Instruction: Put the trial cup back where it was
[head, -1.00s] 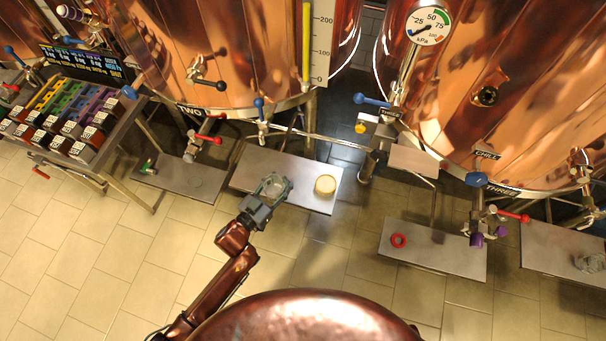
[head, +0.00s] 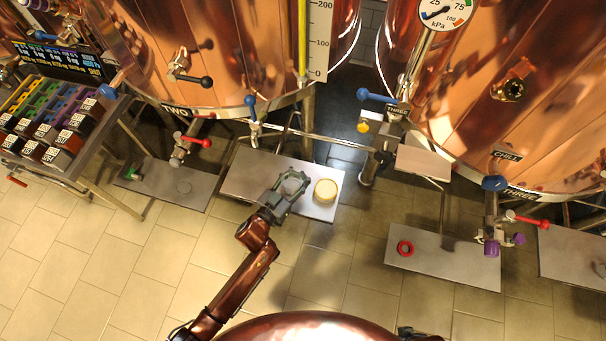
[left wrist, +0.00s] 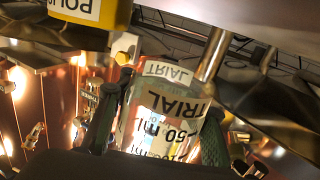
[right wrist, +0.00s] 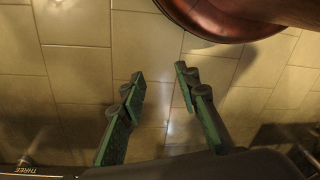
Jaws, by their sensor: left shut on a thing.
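The trial cup (left wrist: 165,115) is a clear cup lettered "TRIAL" and "50 ml". It sits between the green fingers of my left gripper (left wrist: 160,125), which is shut on it. In the head view my left gripper (head: 291,184) and the clear cup show over the left-middle metal shelf (head: 240,178) below the copper vessel marked TWO. I cannot tell whether the cup touches the shelf. My right gripper (right wrist: 158,95) is open and empty, with floor tiles behind its fingers.
A cream-topped round jar (head: 326,190) stands on the same shelf, just right of my left gripper. A yellow labelled container (left wrist: 90,12) shows close by in the left wrist view. A red ring (head: 405,248) lies on the right shelf (head: 450,258). A crate rack (head: 60,130) stands at left.

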